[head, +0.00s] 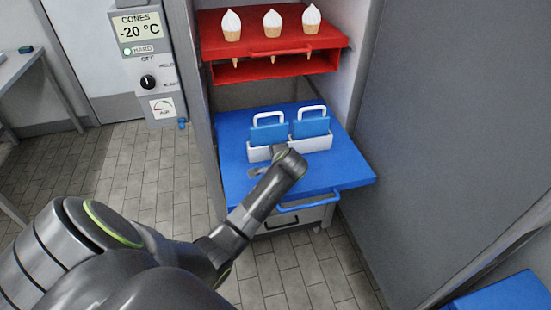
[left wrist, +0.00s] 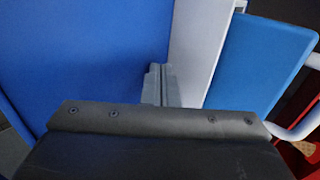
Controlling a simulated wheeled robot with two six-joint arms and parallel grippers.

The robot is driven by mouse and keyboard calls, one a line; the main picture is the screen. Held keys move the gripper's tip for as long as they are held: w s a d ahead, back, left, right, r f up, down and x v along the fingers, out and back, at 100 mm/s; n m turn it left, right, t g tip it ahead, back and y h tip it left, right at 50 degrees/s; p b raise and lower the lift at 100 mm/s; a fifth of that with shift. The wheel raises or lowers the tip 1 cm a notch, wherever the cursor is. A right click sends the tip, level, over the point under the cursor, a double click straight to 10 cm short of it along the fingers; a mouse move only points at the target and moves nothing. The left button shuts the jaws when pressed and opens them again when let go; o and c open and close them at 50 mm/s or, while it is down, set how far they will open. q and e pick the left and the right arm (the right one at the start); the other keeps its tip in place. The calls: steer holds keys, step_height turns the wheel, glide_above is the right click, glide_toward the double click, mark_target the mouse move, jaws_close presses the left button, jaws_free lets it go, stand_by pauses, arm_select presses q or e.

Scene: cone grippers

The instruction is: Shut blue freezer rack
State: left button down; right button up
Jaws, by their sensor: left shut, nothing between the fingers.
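The blue freezer rack (head: 235,135) is pulled out of the cabinet, with a blue bar handle (head: 308,202) on its front edge. A white holder (head: 318,143) with two blue slabs (head: 311,127) with white handles stands on it. My left arm reaches over the rack's front, and my left gripper (head: 254,172) is above its top, in front of the holder. In the left wrist view the gripper's fingers (left wrist: 160,85) are together and empty, over the blue surface (left wrist: 85,50) and beside the white holder (left wrist: 195,50). Whether they touch the rack is unclear. My right gripper is out of view.
A red rack (head: 222,73) with three cones is above, also jutting out. A grey wall or door panel (head: 455,120) stands close on the right. A control panel (head: 145,60) reading -20 °C is at left. Tiled floor (head: 155,175) is open at left.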

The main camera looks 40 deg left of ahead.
arm_select(q)
steer(key=shift+w+a, duration=0.45)
steer(key=shift+a, duration=0.05)
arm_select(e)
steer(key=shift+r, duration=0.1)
